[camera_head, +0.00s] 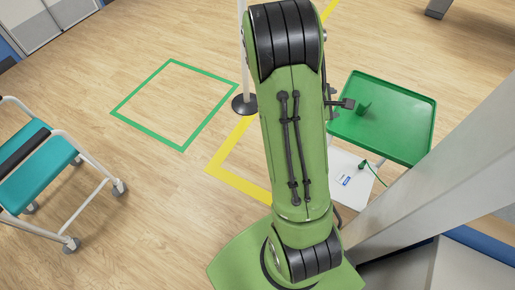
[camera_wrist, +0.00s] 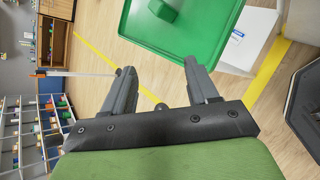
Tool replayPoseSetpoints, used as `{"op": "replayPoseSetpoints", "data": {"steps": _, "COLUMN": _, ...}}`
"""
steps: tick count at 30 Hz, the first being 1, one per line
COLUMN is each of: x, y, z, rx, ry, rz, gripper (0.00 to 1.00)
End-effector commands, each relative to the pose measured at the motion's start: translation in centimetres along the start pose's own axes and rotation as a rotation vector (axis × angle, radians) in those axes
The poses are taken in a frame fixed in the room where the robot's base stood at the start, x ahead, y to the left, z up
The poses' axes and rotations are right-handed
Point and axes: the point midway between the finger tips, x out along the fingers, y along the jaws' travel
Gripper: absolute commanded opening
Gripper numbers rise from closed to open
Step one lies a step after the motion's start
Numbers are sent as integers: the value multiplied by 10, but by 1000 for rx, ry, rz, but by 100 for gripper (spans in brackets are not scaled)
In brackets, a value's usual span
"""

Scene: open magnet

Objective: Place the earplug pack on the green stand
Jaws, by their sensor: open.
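The green stand (camera_head: 405,112) has a flat, rimmed green top and is at the right, partly behind my arm. It also shows at the top of the wrist view (camera_wrist: 205,35). A small green block-like item (camera_head: 363,108) sits on its top and shows in the wrist view (camera_wrist: 163,9); I cannot tell whether it is the earplug pack. No other item is clearly recognisable as the pack. My gripper (camera_wrist: 158,70) is open, with nothing between its fingers. In the wrist view, its fingers point towards the stand's near edge.
A white box-like base (camera_head: 352,180) with a label is below the stand. A teal-seated wheeled chair (camera_head: 40,165) is at the left. A pole with a black foot (camera_head: 244,104) stands behind my arm. Shelves with small coloured items (camera_wrist: 35,130) are at left. Taped floor is clear.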

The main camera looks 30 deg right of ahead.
Motion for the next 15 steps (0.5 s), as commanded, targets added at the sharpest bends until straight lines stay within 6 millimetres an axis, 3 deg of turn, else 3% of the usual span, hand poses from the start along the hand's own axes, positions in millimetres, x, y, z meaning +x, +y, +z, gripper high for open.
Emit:
{"op": "replayPoseSetpoints", "data": {"steps": 3, "x": -72, "y": 9, "z": -22, "rx": 396, "ry": 207, "rz": -86, "gripper": 59}}
{"op": "replayPoseSetpoints", "data": {"steps": 7, "x": -164, "y": 0, "z": -41, "rx": 726, "ry": 442, "rz": -261, "gripper": 59}}
{"op": "replayPoseSetpoints", "data": {"steps": 12, "x": -283, "y": -42, "z": -39, "rx": 947, "ry": 673, "rz": -528, "gripper": 59}}
{"op": "replayPoseSetpoints", "data": {"steps": 15, "x": -326, "y": -74, "z": -27, "rx": 988, "ry": 729, "rz": -641, "gripper": 59}}
